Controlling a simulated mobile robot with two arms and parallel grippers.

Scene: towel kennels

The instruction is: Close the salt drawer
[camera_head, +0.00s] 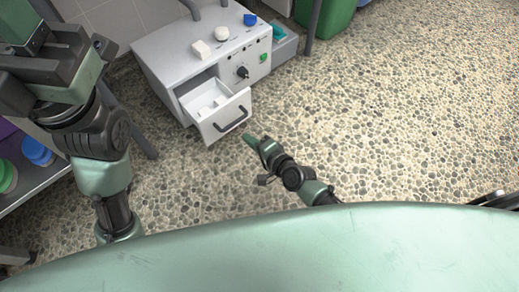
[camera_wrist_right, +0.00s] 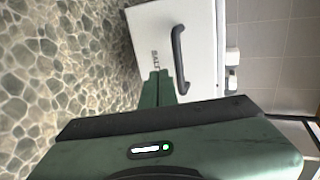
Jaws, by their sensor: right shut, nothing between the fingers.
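The salt drawer (camera_head: 222,115) is pulled out from the front of a white machine (camera_head: 170,50) in the head view. It has a white front, a dark bar handle and white content or dividers inside. In the right wrist view the drawer front (camera_wrist_right: 152,30) reads "SALT" beside its dark handle (camera_wrist_right: 179,60). My right gripper (camera_head: 249,139) is shut and empty, just in front of the drawer's lower front edge. In the right wrist view its fingers (camera_wrist_right: 156,82) point at the drawer front near the lettering; contact cannot be told. My left arm is at the left; its fingers are not clearly visible.
White and blue caps (camera_head: 221,33) sit on the machine's top, with a dark knob (camera_head: 242,72) on its front. A grey box (camera_head: 284,47) and green bin (camera_head: 331,15) stand beyond. A shelf with blue and green items (camera_head: 37,152) is at left. The pebbled floor at right is clear.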

